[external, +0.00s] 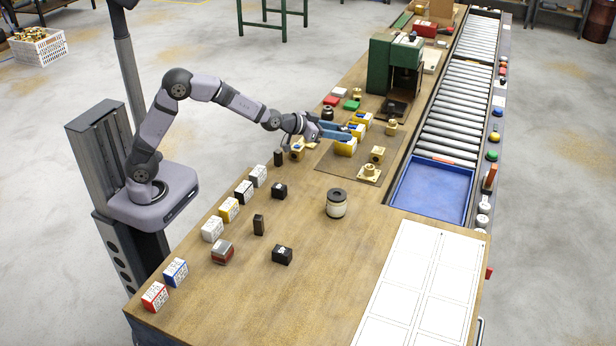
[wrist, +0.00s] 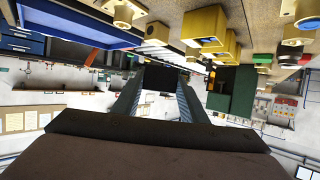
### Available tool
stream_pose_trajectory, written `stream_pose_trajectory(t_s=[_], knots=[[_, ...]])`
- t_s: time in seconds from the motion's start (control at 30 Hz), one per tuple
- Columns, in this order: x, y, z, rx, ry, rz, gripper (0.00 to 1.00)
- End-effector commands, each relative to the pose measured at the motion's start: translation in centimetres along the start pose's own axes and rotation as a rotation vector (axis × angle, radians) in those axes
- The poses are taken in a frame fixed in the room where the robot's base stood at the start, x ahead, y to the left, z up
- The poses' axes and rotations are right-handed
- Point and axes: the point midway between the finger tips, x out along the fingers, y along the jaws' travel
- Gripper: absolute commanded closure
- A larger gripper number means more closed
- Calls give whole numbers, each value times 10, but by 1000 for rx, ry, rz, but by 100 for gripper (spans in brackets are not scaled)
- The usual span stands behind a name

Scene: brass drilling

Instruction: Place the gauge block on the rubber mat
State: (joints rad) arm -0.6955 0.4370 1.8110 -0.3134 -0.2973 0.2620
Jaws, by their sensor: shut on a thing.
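My gripper (external: 345,131) reaches over the workbench with its blue fingers pointing right, close to several yellow blocks. In the wrist view, my gripper (wrist: 160,82) is shut on a dark block (wrist: 160,77) between the fingertips. I cannot tell for certain that this is the gauge block. In the external view the held block cannot be made out clearly at the fingers. A darker flat brown mat (external: 335,168) lies on the bench below and in front of the gripper. It may be the rubber mat; yellow parts stand on it.
A flanged brass part (external: 369,173) and a yellow block (external: 377,154) stand near the mat's right side. A green drill machine (external: 381,65) stands behind. A blue tray (external: 432,190) is at right. Small boxes line the bench's left edge; a round jar (external: 336,205) stands mid-bench.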

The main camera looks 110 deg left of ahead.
Motion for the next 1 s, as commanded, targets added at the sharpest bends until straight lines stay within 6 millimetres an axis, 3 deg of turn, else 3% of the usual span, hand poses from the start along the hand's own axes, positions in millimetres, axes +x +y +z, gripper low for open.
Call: stream_pose_trajectory(t_s=[0.17,0.4,0.73,1.0], knots=[[-1,3,13,5,2,11,98],[0,4,17,3,4,6,98],[18,4,59,3,0,7,98],[23,4,71,2,6,6,98]])
